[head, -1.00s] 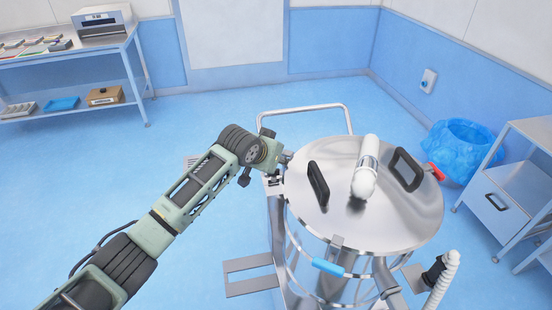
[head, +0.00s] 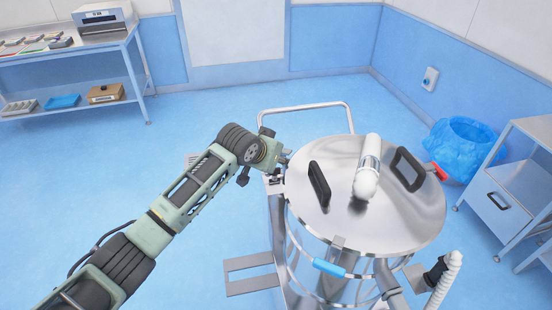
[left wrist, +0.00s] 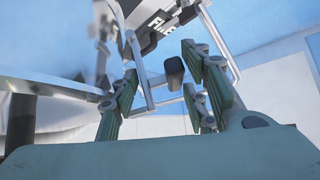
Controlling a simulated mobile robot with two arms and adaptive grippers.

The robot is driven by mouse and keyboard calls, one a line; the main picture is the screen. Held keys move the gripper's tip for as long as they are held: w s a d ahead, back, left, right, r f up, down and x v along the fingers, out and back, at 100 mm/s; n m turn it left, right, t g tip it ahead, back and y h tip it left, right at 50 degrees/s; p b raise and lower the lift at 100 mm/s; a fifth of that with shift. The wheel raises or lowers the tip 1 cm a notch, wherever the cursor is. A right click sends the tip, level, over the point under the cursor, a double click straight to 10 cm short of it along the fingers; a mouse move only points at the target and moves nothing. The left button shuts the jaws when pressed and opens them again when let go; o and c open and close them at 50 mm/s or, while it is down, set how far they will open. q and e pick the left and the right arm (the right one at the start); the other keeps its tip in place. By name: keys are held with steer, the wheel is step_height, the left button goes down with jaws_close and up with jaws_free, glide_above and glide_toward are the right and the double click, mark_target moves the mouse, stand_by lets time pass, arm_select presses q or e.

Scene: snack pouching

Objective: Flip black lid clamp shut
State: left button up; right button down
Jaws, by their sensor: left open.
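The steel vessel's round lid (head: 340,225) is on, with two black handles on top. My left gripper (head: 281,170) is at the lid's left edge; in the head view it and the arm hide most of the clamp there. In the left wrist view, the open fingers of the left gripper (left wrist: 165,88) stand on either side of a dark rounded grip, which looks like the black clamp (left wrist: 174,70). A gap shows between the grip and the fingers. Whether the clamp is flipped up or down I cannot tell. My right gripper is not in view.
A blue clamp (head: 328,267) is at the lid's front and a red clamp (head: 438,172) at its right. A steel push rail (head: 305,108) rises behind. A blue-lined bin (head: 465,145) and steel cabinet (head: 505,200) are right.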

arm_select(q)
steer(key=v, duration=0.7)
steer(key=shift+s+a+r, duration=0.1)
steer(key=shift+s+a, duration=0.05)
steer(key=shift+s, duration=0.05)
